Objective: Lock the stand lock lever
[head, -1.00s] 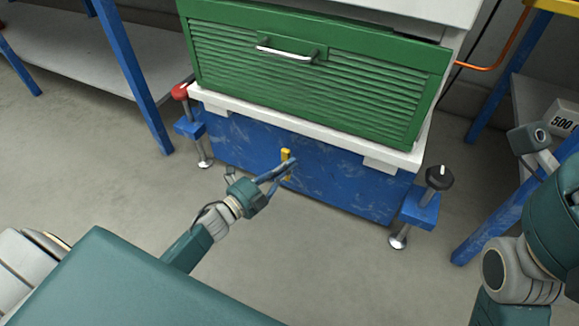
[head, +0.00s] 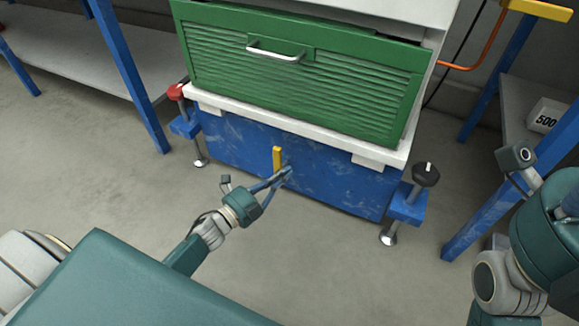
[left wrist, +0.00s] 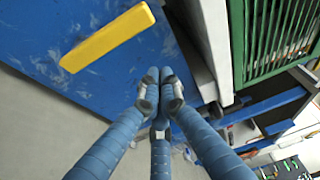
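The stand lock lever is a yellow bar (head: 277,159) on the front of the blue stand base (head: 237,148). It stands upright in the head view and shows as a slanted yellow bar (left wrist: 107,38) in the left wrist view. My left gripper (head: 288,172) is just in front of the base, at the lever's lower end. In the left wrist view the fingertips (left wrist: 160,84) are together with nothing seen between them, and a gap shows between them and the lever. Whether a finger touches the base is unclear. My right gripper's fingers are not in view.
A green cabinet with a handle (head: 273,52) sits above the base. A red-knobbed foot (head: 176,92) is at left and a black-knobbed foot (head: 426,174) at right. Blue-legged shelves flank both sides. The floor in front (head: 330,260) is clear.

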